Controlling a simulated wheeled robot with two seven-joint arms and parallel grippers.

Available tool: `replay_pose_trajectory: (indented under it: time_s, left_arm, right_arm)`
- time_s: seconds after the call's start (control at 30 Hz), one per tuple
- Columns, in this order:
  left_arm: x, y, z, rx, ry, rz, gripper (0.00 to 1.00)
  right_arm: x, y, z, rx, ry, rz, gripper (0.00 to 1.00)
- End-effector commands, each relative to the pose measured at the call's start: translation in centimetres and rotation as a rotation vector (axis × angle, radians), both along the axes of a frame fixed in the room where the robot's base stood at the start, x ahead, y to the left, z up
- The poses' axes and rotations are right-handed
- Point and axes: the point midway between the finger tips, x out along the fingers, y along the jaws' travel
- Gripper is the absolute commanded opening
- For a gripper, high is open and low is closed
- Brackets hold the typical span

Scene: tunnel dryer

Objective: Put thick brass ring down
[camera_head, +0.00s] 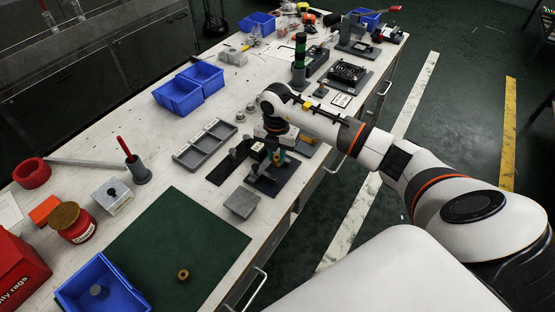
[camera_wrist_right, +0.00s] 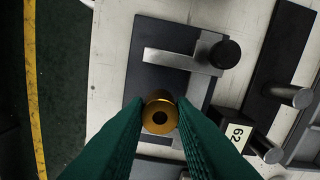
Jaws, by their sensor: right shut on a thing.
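A thick brass ring (camera_wrist_right: 148,112) sits between the green fingertips of my right gripper (camera_wrist_right: 160,117) in the right wrist view. In the head view my right gripper (camera_head: 277,158) is low over a dark fixture plate near the table's front edge, and the held ring is hard to make out. In the wrist view the dark plate (camera_wrist_right: 155,80) lies behind the ring, with a grey L-shaped bar (camera_wrist_right: 178,60) and a black knob (camera_wrist_right: 225,53). I cannot tell whether the ring touches the fixture. Another brass ring (camera_head: 183,275) lies on the green mat (camera_head: 210,238). My left gripper is out of view.
A label reading 62 (camera_wrist_right: 237,133) and metal pegs (camera_wrist_right: 292,96) stand close by on the right of the wrist view. A grey compartment tray (camera_head: 205,143) and a grey block (camera_head: 240,202) lie near the gripper. Blue bins (camera_head: 180,95) stand farther left.

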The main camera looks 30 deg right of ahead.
Motion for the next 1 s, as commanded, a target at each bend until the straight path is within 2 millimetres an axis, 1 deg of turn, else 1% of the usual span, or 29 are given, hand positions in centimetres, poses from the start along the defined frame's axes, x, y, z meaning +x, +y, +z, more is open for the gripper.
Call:
replay_pose_trajectory:
  time_s: [0.2, 0.27, 0.6, 0.63, 0.7, 0.77, 1.0]
  left_arm:
    - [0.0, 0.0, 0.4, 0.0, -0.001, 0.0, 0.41]
    - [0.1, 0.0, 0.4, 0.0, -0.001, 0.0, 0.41]
    - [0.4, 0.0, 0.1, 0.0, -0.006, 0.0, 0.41]
    - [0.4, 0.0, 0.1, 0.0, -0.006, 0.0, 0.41]
    - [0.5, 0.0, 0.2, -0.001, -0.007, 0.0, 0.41]
    - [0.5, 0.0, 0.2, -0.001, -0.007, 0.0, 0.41]
    - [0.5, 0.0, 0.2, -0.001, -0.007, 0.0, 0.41]
  right_arm:
    - [-0.1, 0.0, -2.9, 0.0, 0.004, -0.001, 0.0]
    - [0.0, 0.0, -3.4, -0.001, 0.001, 0.0, 0.0]
    - [0.0, 0.0, -3.9, -0.001, -0.001, 0.0, 0.0]
    - [0.0, 0.0, -3.9, -0.001, -0.001, 0.0, 0.24]
    - [0.0, 0.0, -3.8, -0.001, -0.001, 0.0, 0.36]
    - [0.0, 0.0, -3.8, -0.001, 0.0, 0.0, 0.45]
    - [0.0, 0.0, -3.8, -0.001, -0.001, 0.0, 0.45]
